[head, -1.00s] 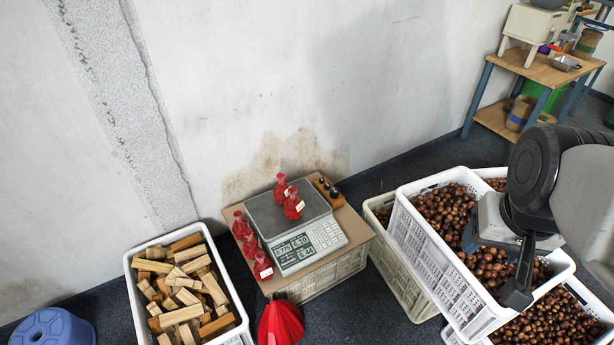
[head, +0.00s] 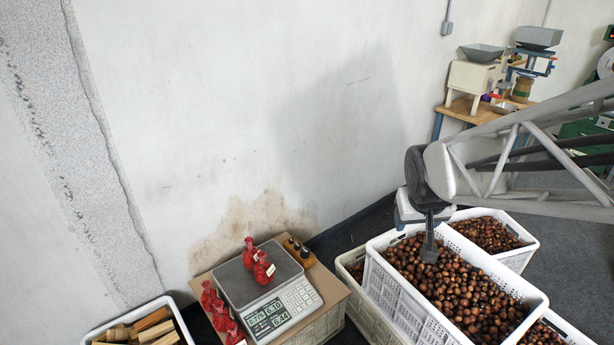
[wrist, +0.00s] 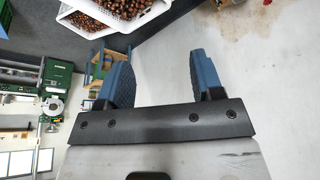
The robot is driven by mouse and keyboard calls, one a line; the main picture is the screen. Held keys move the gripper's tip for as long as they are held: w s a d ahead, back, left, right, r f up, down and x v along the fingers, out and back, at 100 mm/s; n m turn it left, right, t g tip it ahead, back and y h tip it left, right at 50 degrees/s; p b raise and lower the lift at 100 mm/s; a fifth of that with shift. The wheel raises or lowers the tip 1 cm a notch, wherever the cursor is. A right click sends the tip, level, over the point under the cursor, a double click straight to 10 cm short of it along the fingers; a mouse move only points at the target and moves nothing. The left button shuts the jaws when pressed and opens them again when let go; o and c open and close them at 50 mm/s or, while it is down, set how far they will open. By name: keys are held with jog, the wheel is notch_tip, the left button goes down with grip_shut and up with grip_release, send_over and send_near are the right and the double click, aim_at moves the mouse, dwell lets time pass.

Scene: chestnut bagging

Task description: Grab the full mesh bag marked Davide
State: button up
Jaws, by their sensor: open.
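Small red mesh bags with white tags stand at the scale in the head view. Two of them, a rear bag (head: 249,252) and a front bag (head: 263,268), are on the scale's plate (head: 236,279). Several more red bags (head: 215,305) stand on the board left of the scale. The tags are too small to read, so I cannot tell which is marked Davide. My gripper (head: 430,252) is over the chestnut crate, right of the scale and apart from the bags. In the wrist view, its two blue fingers (wrist: 160,80) are spread with nothing between them.
A white crate of chestnuts (head: 400,294) stands below my gripper, with other chestnut crates around it. A crate of wood blocks (head: 110,328) is at lower left. The wall (head: 330,110) rises close behind.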

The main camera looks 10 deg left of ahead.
jog(key=w+a+f+n+t+y, duration=0.1)
jog(key=w+a+f, duration=0.3)
jog(key=w, duration=0.5)
jog(key=w+a+f+n+t, duration=0.1)
jog(key=w+a+f, duration=0.35)
jog(key=w, duration=0.45)
jog(key=w+a+f+n+t+y, duration=0.2)
jog(key=w+a+f+n+y, duration=0.1)
jog(key=w+a+f, duration=0.9)
jog(key=n+g+y, duration=0.1)
jog(key=n+y, duration=0.3)
jog(key=y, duration=0.3)
send_over(263, 268)
jog(key=s+d, duration=0.2)
jog(key=d, duration=0.3)
notch_tip(263, 268, down, 32)
jog(key=shift+s+d+f, duration=0.1)
jog(key=shift+s+f, duration=0.05)
jog(key=shift+f, duration=0.05)
jog(key=shift+x, duration=1.3)
